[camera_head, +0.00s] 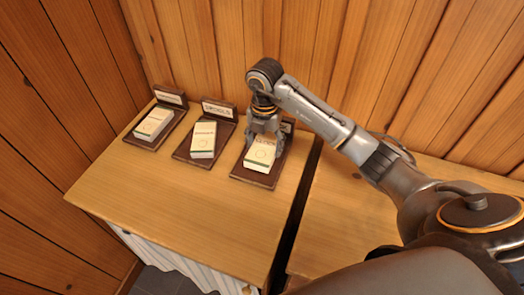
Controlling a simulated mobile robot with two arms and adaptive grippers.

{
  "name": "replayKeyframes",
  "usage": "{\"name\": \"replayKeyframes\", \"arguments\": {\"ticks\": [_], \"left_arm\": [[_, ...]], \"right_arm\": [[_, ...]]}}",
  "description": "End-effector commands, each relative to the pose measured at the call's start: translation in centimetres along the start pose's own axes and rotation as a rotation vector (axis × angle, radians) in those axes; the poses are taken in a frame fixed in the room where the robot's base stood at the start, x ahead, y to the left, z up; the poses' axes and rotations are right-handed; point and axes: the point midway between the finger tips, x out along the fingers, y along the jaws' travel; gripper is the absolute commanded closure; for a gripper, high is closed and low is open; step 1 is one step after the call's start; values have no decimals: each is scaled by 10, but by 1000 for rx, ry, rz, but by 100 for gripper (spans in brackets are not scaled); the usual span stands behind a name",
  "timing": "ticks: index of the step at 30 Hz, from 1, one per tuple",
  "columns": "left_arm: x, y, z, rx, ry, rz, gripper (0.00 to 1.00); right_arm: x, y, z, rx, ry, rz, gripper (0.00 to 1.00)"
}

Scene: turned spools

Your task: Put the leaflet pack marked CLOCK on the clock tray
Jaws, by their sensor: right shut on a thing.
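A pale leaflet pack (259,157) with a round mark and lettering that looks like CLOCK is on the right-hand brown tray (250,178). My right gripper (264,138) comes down from above and is shut on the far end of this pack. The pack appears to lie on the tray or very close above it. The small sign at the back of this tray is mostly hidden behind my gripper. My left gripper is not in view.
A left tray (133,140) and a middle tray (182,153) each hold a pale pack, with signs too small to read surely. The wooden table (180,205) is bare in front. A gap separates it from a second wooden surface (345,215) at right. Wooden walls stand behind.

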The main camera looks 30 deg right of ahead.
Motion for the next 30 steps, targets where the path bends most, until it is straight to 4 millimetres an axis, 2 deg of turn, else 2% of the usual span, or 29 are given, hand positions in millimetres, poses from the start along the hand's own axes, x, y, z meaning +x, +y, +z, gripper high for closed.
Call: {"name": "replayKeyframes", "arguments": {"ticks": [3, 6, 11, 18, 29, 30], "left_arm": [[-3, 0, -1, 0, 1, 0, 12], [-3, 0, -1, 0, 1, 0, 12], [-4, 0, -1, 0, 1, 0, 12], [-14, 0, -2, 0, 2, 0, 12], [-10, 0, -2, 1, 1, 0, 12], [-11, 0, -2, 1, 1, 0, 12]], "right_arm": [[15, 8, 11, 1, 1, 1, 71], [21, 12, 16, 0, -1, 2, 71], [29, 15, 21, 0, -1, 2, 71], [59, 15, 21, -2, 0, 1, 71], [65, 15, 22, -2, -3, 3, 71], [64, 15, 22, -2, -2, 3, 26]]}}
